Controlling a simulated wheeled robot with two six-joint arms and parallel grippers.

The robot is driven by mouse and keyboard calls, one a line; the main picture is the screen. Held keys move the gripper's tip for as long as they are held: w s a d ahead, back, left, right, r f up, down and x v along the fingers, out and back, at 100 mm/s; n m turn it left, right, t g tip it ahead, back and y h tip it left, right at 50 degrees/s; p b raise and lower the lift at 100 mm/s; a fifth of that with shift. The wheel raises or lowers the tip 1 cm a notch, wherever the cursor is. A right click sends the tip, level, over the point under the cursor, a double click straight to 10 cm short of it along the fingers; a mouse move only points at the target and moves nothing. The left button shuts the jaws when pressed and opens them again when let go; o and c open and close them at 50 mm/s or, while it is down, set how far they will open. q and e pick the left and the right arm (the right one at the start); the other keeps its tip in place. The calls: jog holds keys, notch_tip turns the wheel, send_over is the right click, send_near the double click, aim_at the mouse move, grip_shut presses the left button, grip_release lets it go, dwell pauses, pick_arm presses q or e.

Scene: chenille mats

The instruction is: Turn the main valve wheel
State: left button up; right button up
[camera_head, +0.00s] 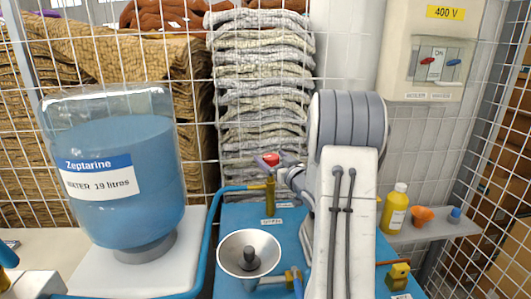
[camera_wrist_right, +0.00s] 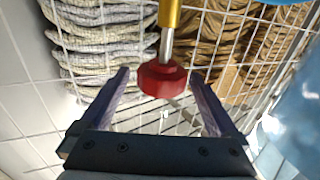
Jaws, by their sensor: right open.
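In the right wrist view the red wheel (camera_wrist_right: 161,80) lies between the two fingers of my right gripper (camera_wrist_right: 160,72), with a gap on each side. My right gripper (camera_head: 280,172) is open and beside the wheel in the head view, partly hidden by its own arm. The brass stem (camera_wrist_right: 170,14) shows above the wheel in the wrist view.
A large water bottle (camera_head: 125,190) stands at the left. A blue pipe (camera_head: 210,235) runs to the valve. A metal funnel (camera_head: 249,252) sits in front. A yellow bottle (camera_head: 396,207) and an orange funnel (camera_head: 422,215) stand on the right shelf. Wire mesh (camera_head: 190,90) closes the back.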

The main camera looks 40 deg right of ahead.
aim_at(267, 154)
jog(key=shift+w+d, duration=0.15)
jog(key=shift+w, duration=0.65)
jog(key=shift+w+d, duration=0.1)
jog(key=shift+w, duration=0.7)
jog(key=shift+c, duration=0.3)
jog(key=c, duration=1.3)
jog(key=shift+p, duration=0.3)
